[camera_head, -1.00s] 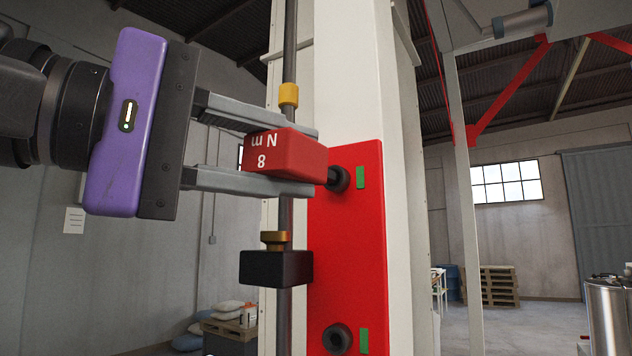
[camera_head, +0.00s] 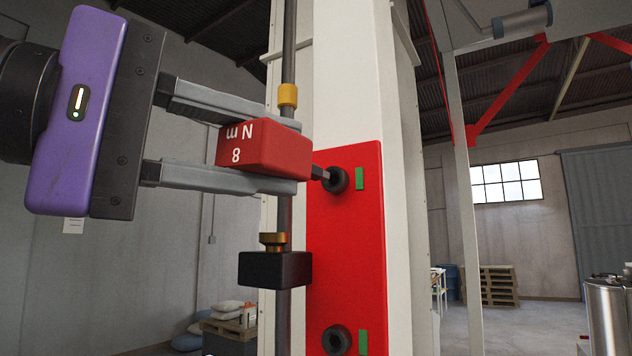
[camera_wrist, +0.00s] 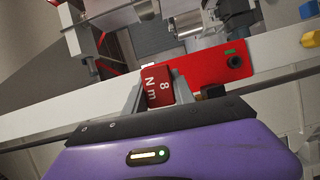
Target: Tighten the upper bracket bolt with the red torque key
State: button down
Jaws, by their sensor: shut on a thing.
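The red torque key (camera_head: 262,152), marked "8 N m", is clamped between the two grey fingers of my gripper (camera_head: 240,143). It also shows in the wrist view (camera_wrist: 159,86). Its dark shaft (camera_head: 320,174) points right, at the upper bracket bolt (camera_head: 336,180), a black socket head on the red bracket plate (camera_head: 345,260). A stretch of shaft is bare between key body and bolt. I cannot tell whether its tip is still inside the socket. A green mark (camera_head: 360,179) sits right of this bolt. The lower bolt (camera_head: 337,339) also has a green mark (camera_head: 363,342) beside it.
A thin vertical rod (camera_head: 290,40) with a yellow collar (camera_head: 288,95) runs close behind the key and fingers. A black block (camera_head: 274,269) with a brass knob (camera_head: 273,242) sits on it below my gripper. The white column (camera_head: 355,80) carries the plate. Left of the rod is open room.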

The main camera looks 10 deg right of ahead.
aim_at(245, 137)
jog(key=shift+s+a, duration=0.25)
jog(key=shift+s, duration=0.05)
jog(key=shift+s+a, duration=0.6)
jog(key=shift+s, duration=0.2)
jog(key=shift+s+a, duration=0.6)
jog(key=shift+s, duration=0.15)
jog(key=n+b, duration=0.1)
jog(key=n+t+h, duration=0.1)
jog(key=n, duration=0.1)
jog(key=shift+f+b, duration=0.3)
jog(key=shift+b, duration=0.05)
jog(key=shift+r+n+t+h+b, duration=0.1)
jog(key=shift+n+t+h+b, duration=0.3)
jog(key=shift+n, duration=0.8)
jog(key=shift+r+n, duration=0.2)
jog(key=shift+n, duration=0.1)
